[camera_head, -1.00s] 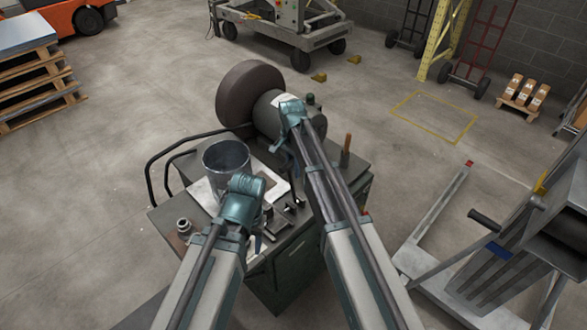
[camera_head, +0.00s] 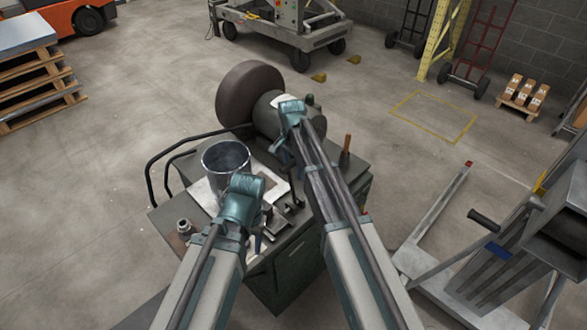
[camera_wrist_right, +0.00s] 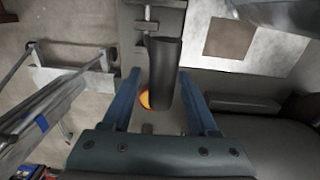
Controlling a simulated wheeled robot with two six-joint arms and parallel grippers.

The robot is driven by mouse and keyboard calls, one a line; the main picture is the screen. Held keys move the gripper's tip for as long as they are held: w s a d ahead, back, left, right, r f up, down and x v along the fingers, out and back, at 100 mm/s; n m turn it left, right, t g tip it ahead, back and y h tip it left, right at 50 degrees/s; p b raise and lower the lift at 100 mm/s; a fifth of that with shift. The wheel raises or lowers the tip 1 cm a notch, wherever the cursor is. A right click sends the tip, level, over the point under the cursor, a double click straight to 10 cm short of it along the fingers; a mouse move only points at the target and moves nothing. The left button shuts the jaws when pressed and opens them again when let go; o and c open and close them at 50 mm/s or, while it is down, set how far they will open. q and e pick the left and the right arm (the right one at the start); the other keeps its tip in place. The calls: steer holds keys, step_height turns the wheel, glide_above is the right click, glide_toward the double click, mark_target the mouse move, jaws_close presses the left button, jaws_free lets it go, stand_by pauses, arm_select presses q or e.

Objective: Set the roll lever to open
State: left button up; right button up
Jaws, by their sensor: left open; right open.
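In the right wrist view, a dark, rounded handle (camera_wrist_right: 165,72) that looks like the roll lever stands between the two blue fingers of my right gripper (camera_wrist_right: 160,78). The fingers are open, with a gap visible at the handle's left. I cannot tell whether the right finger touches it. In the head view my right gripper (camera_head: 285,150) is above the bench beside the grey drum, and its hand hides that handle. My left gripper (camera_head: 262,235) is over the near part of the bench; its fingers are largely hidden by its own hand.
The dark green bench (camera_head: 300,262) carries a metal bucket (camera_head: 226,160), a white sheet (camera_head: 203,196) and small metal parts. A large brown disc (camera_head: 240,92) stands behind. An orange round thing (camera_wrist_right: 145,98) shows beside the handle. A pallet jack (camera_head: 437,215) stands right.

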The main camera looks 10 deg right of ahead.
step_height(320, 180, up, 14)
steer(key=p, duration=1.3)
steer(key=shift+w+a+f, duration=0.15)
steer(key=shift+f, duration=0.05)
steer(key=shift+f, duration=0.1)
